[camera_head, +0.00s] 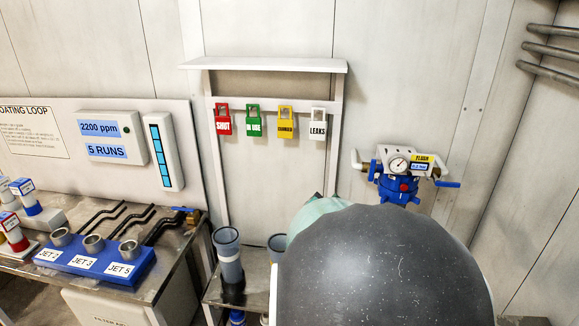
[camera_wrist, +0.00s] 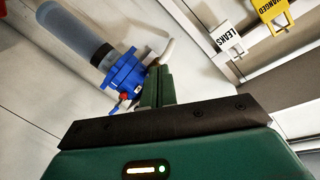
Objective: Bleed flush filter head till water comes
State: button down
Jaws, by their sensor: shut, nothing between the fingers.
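The flush filter head (camera_head: 392,188) is blue and mounted on the back wall at the right in the head view. It has a round gauge (camera_head: 398,164), a yellow FLUSH label (camera_head: 422,158), a red knob (camera_head: 404,187) and a blue lever (camera_head: 447,184) at its right. In the wrist view a blue head (camera_wrist: 123,72) with a grey bowl (camera_wrist: 82,36) and a small red part (camera_wrist: 125,97) shows just beyond my gripper (camera_wrist: 158,72). My green fingers are shut and empty; I cannot tell whether they touch it. In the head view my arm hides the gripper and the filter's lower part.
Red, green, yellow and white LEAKS (camera_head: 318,124) tags hang under a shelf (camera_head: 265,65). A bench with a blue jet block (camera_head: 90,260) stands left. Grey cylinders (camera_head: 229,255) stand low in the middle. Pipes (camera_head: 552,50) run at upper right.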

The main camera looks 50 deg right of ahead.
aim_at(404, 187)
jog(key=s+d+m+g+h, duration=0.1)
jog(key=s+d+m+g, duration=0.1)
jog(key=s+g, duration=0.3)
jog(key=s+d+m+g+h, duration=0.2)
jog(key=s+m+g, duration=0.3)
jog(key=s, duration=0.7)
jog(key=shift+s+d+f, duration=0.15)
jog(key=shift+d, duration=0.7)
jog(key=shift+w+d, duration=0.75)
jog(key=shift+d, duration=0.5)
jog(key=shift+w+d, duration=0.75)
jog(key=shift+d, duration=0.55)
jog(key=shift+w+d, duration=0.75)
jog(key=shift+d, duration=0.5)
jog(key=shift+w, duration=0.1)
jog(key=shift+w+d, duration=0.15)
jog(key=shift+d, duration=0.2)
